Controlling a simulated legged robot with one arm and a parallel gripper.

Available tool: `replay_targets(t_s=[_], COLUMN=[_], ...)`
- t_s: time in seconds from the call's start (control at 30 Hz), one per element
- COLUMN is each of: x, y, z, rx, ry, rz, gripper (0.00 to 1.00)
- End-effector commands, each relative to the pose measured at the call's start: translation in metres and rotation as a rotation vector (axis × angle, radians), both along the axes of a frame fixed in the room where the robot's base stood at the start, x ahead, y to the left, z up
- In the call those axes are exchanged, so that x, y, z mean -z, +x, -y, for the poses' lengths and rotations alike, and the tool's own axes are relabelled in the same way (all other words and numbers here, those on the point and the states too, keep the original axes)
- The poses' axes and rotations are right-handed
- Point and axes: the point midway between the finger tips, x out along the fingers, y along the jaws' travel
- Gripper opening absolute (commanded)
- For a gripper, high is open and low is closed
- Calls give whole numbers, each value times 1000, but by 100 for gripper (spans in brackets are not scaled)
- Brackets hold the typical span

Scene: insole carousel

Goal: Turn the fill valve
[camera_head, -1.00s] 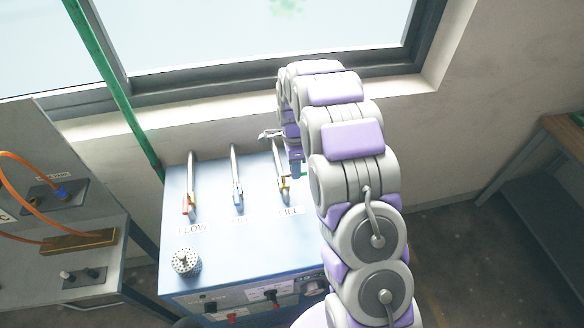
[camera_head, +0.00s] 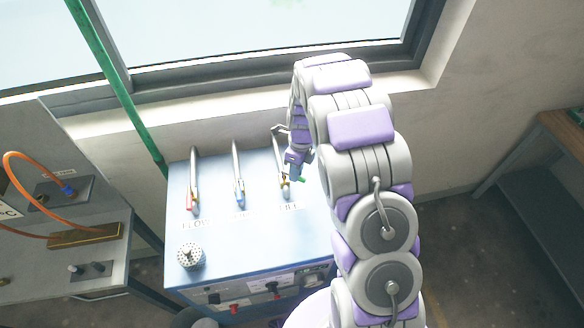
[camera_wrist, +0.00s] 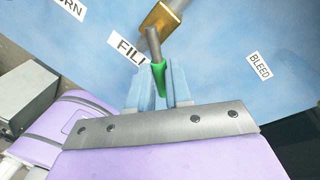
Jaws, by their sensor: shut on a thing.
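The fill valve is a brass body (camera_wrist: 161,20) on a pipe at the right of the blue cabinet top. It has a lever with a green grip (camera_wrist: 160,74), beside the FILL label (camera_wrist: 128,47) in the wrist view. My gripper (camera_wrist: 160,78) has its blue fingers on either side of the green grip and is shut on it. In the head view my gripper (camera_head: 297,172) reaches down to the fill valve (camera_head: 285,183) from the upper right. The fingers partly cover the grip.
Two similar valves, one red-tipped (camera_head: 194,200) and one blue-tipped (camera_head: 240,192), stand to the left on the cabinet (camera_head: 215,235). A perforated round cap (camera_head: 190,256) sits nearer. A green pole (camera_head: 115,85) and window wall stand behind. A BLEED label (camera_wrist: 260,65) shows in the wrist view.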

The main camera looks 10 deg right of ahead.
Motion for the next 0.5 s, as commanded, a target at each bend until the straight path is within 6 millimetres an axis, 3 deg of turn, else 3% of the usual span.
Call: replay_targets(t_s=[0.5], x=[2], y=[-4], z=[2], rx=[33], ry=[-5], rz=[-6], gripper=[0])
